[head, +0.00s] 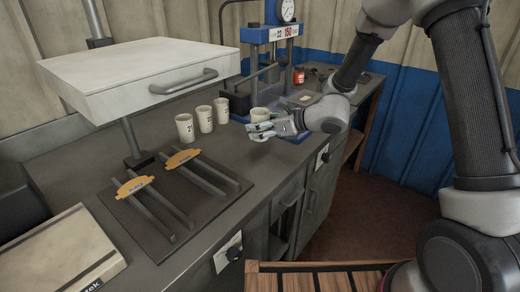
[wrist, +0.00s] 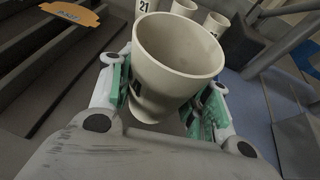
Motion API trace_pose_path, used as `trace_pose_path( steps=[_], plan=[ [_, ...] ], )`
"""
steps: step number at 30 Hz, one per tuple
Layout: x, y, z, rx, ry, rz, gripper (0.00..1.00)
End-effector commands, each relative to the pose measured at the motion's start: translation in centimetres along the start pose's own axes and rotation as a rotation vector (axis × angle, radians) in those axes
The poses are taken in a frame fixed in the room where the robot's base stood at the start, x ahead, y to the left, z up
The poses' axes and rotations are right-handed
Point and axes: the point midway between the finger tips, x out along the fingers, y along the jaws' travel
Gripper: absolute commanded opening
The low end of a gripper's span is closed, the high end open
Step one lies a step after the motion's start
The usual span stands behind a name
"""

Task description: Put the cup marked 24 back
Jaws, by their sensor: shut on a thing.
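My gripper (head: 264,129) is shut on a pale cup (head: 259,114) at the right of the row of cups, in front of the blue press. In the wrist view the held cup (wrist: 178,75) is upright and looks empty, with green-padded fingers on both sides. Its mark is not readable. Three similar cups stand upright on the grey bench: a near one (head: 185,128), a middle one (head: 205,119) and a far one (head: 221,110). In the wrist view one of them (wrist: 147,6) reads 21. I cannot tell whether the held cup touches the bench.
A blue press (head: 268,36) with a gauge stands behind the held cup. A white drawer unit (head: 140,75) overhangs the bench at left. A box (head: 62,255) lies front left.

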Motion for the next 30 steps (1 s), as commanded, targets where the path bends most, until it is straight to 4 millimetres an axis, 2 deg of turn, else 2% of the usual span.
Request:
trace_pose_path(
  steps=[1, 13, 26, 27, 30],
  plan=[
    [0.3, 0.0, -0.9, 0.004, 0.002, 0.000, 0.21],
    [2.4, 0.0, -5.6, 0.002, 0.000, -0.002, 0.21],
    [2.6, 0.0, -6.2, 0.000, -0.001, -0.002, 0.21],
    [2.6, 0.0, -6.1, -0.001, -0.001, -0.002, 0.56],
    [2.6, 0.0, -6.1, -0.001, -0.001, -0.002, 0.70]
  ],
)
